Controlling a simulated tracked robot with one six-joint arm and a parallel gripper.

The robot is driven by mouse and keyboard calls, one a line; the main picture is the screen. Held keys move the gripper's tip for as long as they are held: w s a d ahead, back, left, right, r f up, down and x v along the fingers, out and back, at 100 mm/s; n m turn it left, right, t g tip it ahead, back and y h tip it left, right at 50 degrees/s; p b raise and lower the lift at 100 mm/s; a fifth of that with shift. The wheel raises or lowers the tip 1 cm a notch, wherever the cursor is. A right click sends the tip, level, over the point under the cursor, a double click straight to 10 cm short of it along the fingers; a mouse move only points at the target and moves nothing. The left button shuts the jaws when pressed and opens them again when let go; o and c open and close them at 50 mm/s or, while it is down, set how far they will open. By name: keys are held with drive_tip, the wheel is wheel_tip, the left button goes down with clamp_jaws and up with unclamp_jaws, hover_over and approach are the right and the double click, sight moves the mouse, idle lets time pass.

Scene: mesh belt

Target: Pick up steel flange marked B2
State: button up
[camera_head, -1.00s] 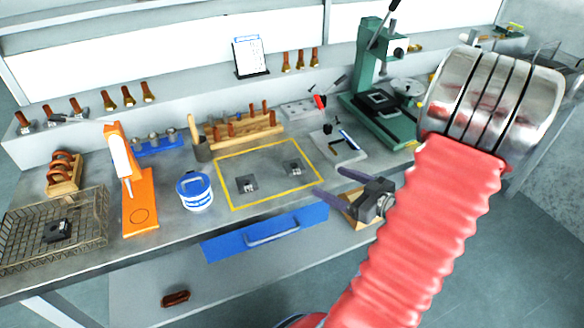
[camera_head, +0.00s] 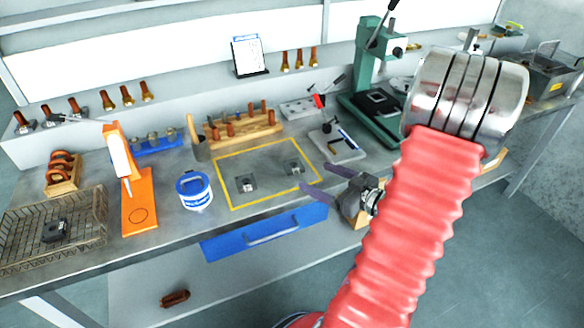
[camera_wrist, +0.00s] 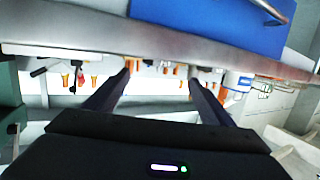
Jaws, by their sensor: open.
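Two small grey square metal parts, one on the left (camera_head: 246,183) and one on the right (camera_head: 293,167), lie inside a yellow outlined area on the bench. A similar dark part (camera_head: 55,231) sits in the wire basket. Any of these may be a flange; no B2 marking is legible. My gripper (camera_head: 313,178) is open and empty, near the right front corner of the yellow outline and apart from the parts. In the wrist view my gripper (camera_wrist: 160,77) shows spread fingers with nothing between them. No flange can be made out there.
The wire basket (camera_head: 88,244) and orange stand (camera_head: 139,215) are at left. A blue-white tub (camera_head: 194,191) stands beside the yellow outline (camera_head: 226,192). A wooden rack (camera_head: 243,128) is behind it; a green press (camera_head: 370,70) stands back right. A blue drawer (camera_head: 262,232) is under the bench.

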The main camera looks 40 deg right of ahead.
sight(297, 168)
drive_tip(key=shift+x, duration=1.75)
drive_tip(key=shift+w+f, duration=0.1)
drive_tip(key=shift+w, duration=0.05)
drive_tip(key=shift+x, duration=2.5)
drive_tip(key=shift+d, duration=0.1)
drive_tip(key=c, duration=1.9)
drive_tip(key=shift+r, duration=5.05)
